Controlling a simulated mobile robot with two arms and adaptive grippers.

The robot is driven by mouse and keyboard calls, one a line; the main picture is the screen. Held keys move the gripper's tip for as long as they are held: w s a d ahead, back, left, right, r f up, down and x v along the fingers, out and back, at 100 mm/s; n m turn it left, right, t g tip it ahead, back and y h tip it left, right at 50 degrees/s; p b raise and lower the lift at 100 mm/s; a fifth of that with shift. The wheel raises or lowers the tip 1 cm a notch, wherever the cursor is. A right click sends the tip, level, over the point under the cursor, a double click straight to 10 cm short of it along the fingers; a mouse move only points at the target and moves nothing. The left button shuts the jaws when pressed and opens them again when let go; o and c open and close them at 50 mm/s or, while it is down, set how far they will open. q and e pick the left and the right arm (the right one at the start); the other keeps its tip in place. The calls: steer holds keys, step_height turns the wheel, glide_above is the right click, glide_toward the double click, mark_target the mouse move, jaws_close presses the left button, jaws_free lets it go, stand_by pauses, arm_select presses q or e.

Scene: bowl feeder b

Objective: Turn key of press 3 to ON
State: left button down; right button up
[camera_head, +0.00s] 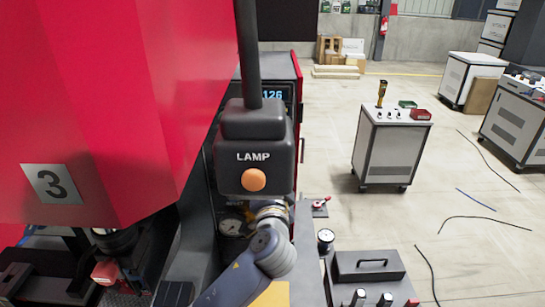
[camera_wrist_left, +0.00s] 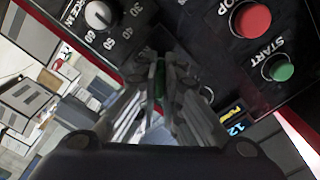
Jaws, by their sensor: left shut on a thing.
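Press 3, a red machine with a "3" plate (camera_head: 54,185), fills the left of the head view. My left arm rises from the bottom, and its gripper is hidden behind the black LAMP box. In the left wrist view my left gripper (camera_wrist_left: 163,68) is shut at the black control panel (camera_wrist_left: 206,72). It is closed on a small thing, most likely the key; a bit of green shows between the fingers. The fingers cover the key, so I cannot tell its turn position. My right gripper is in neither view.
The LAMP box (camera_head: 254,150) with an orange button hangs close in front. Around the gripper on the panel are a red STOP button (camera_wrist_left: 250,20), a green START button (camera_wrist_left: 278,68) and a dial (camera_wrist_left: 98,16). A white cart (camera_head: 385,150) stands on open floor at right.

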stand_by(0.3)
arm_select(q)
steer(key=m, duration=0.4)
steer(key=shift+m, duration=0.7)
steer(key=m, duration=0.3)
steer(key=c, duration=1.7)
jaws_free()
